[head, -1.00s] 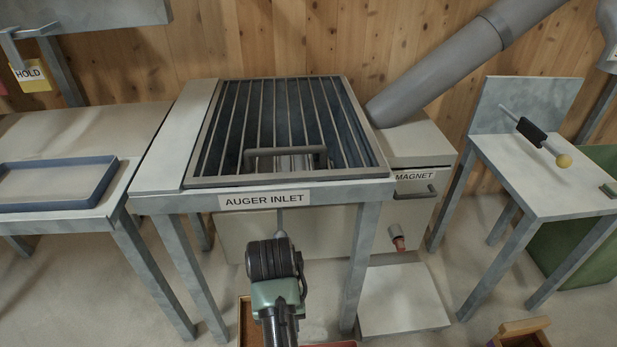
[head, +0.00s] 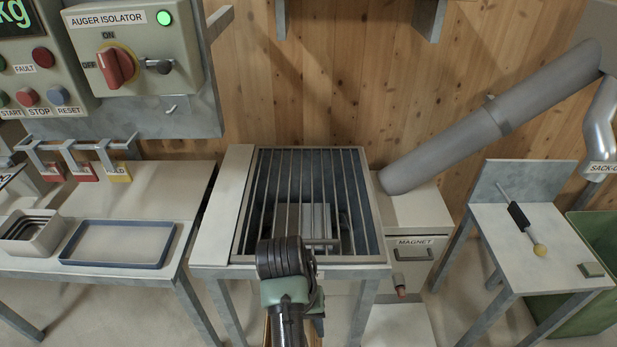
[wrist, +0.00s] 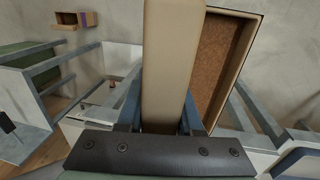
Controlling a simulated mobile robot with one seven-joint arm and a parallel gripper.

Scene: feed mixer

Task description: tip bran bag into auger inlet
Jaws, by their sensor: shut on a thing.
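The auger inlet (head: 350,263) is a grey frame with a barred grate over a dark opening in the head view. My dark and green arm end stands in front of its near edge and hides its label. A pale U-shaped handle rises at the grate's near middle, partly hidden by my arm.
The magnet housing (head: 415,255) and a sloping grey tube (head: 480,130) stand right of the inlet. A left table holds a blue tray (head: 118,228). The isolator panel (head: 135,48) hangs upper left.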

